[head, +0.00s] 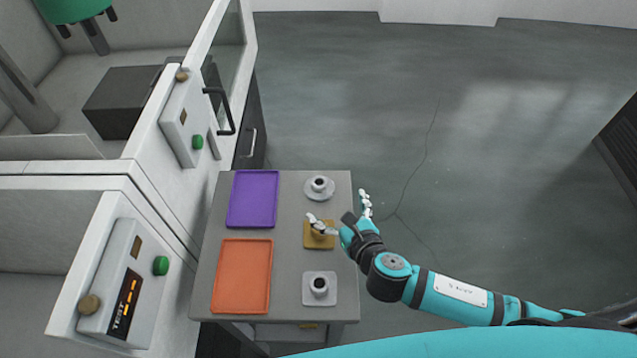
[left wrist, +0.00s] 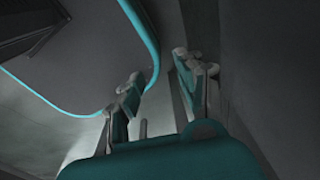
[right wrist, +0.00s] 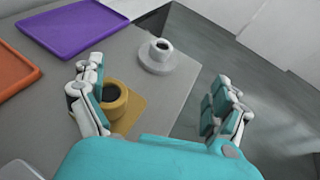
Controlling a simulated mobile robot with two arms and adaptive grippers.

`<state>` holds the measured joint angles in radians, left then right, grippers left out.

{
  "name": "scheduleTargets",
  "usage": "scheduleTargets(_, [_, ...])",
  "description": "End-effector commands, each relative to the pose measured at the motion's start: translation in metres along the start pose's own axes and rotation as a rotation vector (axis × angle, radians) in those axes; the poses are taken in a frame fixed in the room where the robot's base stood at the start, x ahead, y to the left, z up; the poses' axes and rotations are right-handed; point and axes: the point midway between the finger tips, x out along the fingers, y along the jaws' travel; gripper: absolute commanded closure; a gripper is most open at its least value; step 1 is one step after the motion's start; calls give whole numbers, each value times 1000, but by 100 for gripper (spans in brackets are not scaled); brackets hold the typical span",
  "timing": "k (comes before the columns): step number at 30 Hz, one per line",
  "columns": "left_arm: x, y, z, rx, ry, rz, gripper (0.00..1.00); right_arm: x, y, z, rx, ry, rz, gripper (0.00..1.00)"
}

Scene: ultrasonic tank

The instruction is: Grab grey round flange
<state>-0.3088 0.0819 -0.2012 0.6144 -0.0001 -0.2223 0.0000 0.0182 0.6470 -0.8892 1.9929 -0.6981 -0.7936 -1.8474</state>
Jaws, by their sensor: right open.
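The grey round flange (head: 319,188) stands upright on the table's far right corner, with a round base and a short hollow neck. It also shows in the right wrist view (right wrist: 158,57), beyond the fingers and apart from them. My right gripper (head: 343,212) is open and empty at the table's right edge, nearer than the round flange. One finger is over the gold square flange (right wrist: 122,112) and partly hides it; I cannot tell whether they touch. My left gripper (left wrist: 160,78) shows only in the left wrist view, with its fingers apart and nothing between them.
A light grey square flange (head: 310,298) stands at the table's near right. A purple tray (head: 253,199) and an orange tray (head: 242,276) lie empty on the left. A white machine (head: 190,190) borders the table's left. Open floor lies to the right.

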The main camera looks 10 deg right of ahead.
Motion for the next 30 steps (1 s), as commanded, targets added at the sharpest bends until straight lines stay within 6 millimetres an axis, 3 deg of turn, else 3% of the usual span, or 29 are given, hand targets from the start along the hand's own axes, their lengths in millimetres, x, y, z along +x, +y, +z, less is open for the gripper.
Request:
scheduleTargets(4, [-5,2,8,1,-12,3,63,34,0,2,2,-1,-2,0])
scheduleTargets(9, [-6,1,-2,1,2,1,63,58,0,1,3,0,-2,0])
scheduleTargets(16, [-10,-1,-25,-1,38,-1,63,73,0,4,3,0,-2,0])
scheduleTargets(24, [-15,0,-15,-3,23,1,63,111,-1,8,4,0,-1,0])
scheduleTargets(30, [-15,0,-10,-3,14,1,63,117,-2,7,3,1,-1,0])
